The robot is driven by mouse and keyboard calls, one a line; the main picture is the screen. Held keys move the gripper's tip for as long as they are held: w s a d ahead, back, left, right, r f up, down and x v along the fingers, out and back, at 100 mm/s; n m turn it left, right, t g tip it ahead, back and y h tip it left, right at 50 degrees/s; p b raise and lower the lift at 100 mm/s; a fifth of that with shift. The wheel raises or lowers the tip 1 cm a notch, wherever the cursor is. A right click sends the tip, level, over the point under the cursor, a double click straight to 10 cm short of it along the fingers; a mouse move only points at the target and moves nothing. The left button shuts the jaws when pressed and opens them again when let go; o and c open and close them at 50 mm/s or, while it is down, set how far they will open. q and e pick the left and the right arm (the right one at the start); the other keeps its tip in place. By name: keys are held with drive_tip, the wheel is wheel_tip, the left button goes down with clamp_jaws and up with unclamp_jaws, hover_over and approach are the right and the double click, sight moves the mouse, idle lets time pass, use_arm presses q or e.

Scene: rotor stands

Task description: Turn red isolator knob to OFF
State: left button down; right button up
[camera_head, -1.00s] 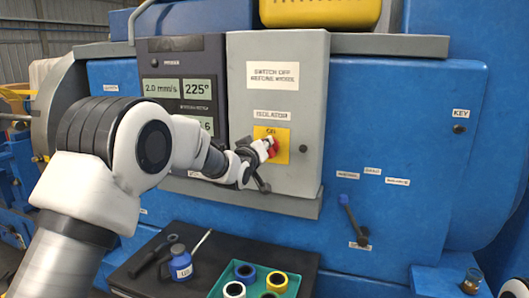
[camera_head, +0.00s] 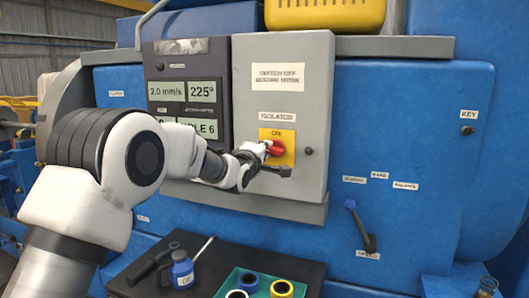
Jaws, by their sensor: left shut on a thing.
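The red isolator knob (camera_head: 276,148) sits on a yellow plate (camera_head: 288,158) on the grey isolator box (camera_head: 312,110). The word ON shows on the plate above the knob, and an ISOLATOR label is higher up. My left gripper (camera_head: 262,152) reaches in from the left and is shut on the knob. Its fingers hide the knob's left part, so the exact knob angle is hard to tell. My right gripper does not show.
A dark display panel (camera_head: 187,92) is left of the box. Below are a black tray top (camera_head: 215,262) with a blue bottle (camera_head: 182,269), tools and a green tray (camera_head: 228,283) with rings. The blue panel at right is mostly clear.

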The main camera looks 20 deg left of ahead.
use_arm(q)
drive_tip(key=shift+f+n, duration=0.1)
drive_tip(key=shift+n, duration=1)
drive_tip(key=c, duration=1.1)
unclamp_jaws()
drive_tip(key=shift+w, duration=0.1)
drive_tip(key=shift+w+d+f, duration=0.1)
drive_tip(key=shift+w+d, duration=0.05)
drive_tip(key=s, duration=1.2)
drive_tip(key=shift+a, duration=0.2)
drive_tip(key=shift+f, duration=0.15)
